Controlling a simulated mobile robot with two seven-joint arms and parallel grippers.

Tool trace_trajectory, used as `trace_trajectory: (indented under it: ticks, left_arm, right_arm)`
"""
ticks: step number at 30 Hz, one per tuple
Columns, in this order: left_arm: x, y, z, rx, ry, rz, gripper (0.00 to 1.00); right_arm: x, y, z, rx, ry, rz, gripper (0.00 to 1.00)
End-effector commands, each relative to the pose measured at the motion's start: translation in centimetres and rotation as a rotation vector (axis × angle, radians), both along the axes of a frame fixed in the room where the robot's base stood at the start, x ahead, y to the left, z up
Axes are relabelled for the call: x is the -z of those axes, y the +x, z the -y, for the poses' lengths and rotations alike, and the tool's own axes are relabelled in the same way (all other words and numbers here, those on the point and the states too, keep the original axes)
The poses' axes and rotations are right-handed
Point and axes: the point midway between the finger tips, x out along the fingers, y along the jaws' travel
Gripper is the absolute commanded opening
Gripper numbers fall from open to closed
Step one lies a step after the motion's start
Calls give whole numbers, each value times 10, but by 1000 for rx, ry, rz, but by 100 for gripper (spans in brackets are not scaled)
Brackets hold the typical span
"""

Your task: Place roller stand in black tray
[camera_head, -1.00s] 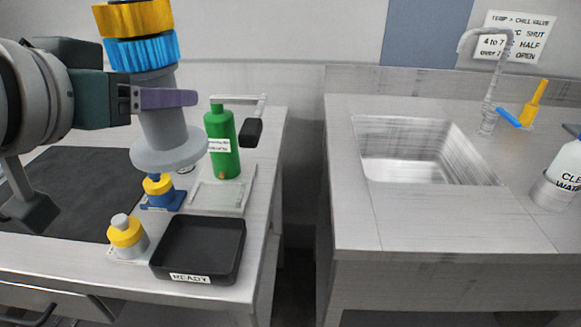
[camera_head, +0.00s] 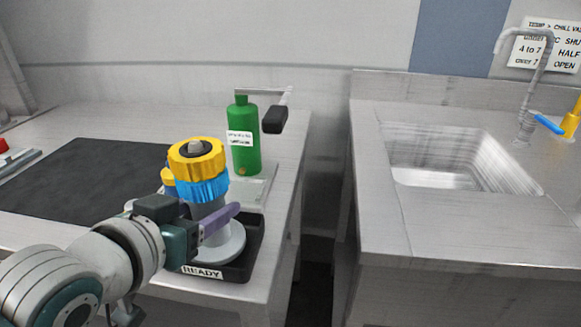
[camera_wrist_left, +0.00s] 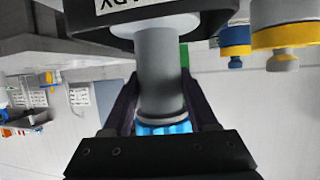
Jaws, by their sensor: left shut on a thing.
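The roller stand (camera_head: 197,170) has a yellow ribbed roller above a blue one, on a grey post with a round base. My left gripper (camera_head: 221,219) is shut on its post, and the stand is upright. Its round base overlaps the black tray (camera_head: 245,268), labelled READY, in the head view; I cannot tell whether it touches the tray floor. In the left wrist view the grey post (camera_wrist_left: 160,75) is between the fingers, with the dark tray (camera_wrist_left: 80,15) beyond it. My right gripper is not in view.
A green bottle (camera_head: 243,150) stands behind the tray near a black-handled tool (camera_head: 274,119). A dark mat (camera_head: 95,180) lies to the left. A gap separates this table from the sink counter (camera_head: 440,225) at right.

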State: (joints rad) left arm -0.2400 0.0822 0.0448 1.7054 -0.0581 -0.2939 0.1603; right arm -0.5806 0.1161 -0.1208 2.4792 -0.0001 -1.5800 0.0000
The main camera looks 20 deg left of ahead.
Motion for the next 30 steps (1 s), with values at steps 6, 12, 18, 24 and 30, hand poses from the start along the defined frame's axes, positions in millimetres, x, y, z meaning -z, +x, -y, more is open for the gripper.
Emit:
trace_trajectory:
  ticks: [6, 12, 18, 24, 30]
  left_arm:
    - [9, 1, 0, 0, 0, 5, 0]
    - [10, 1, 0, 0, 0, 5, 0]
    - [13, 0, 0, 0, 0, 0, 74]
    - [13, 0, 0, 0, 0, 0, 89]
    - [11, 0, 0, 0, 0, 1, 89]
  right_arm:
    - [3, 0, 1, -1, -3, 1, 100]
    - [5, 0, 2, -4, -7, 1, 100]
    - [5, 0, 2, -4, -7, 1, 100]
    - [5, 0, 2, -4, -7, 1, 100]
    - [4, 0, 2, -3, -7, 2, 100]
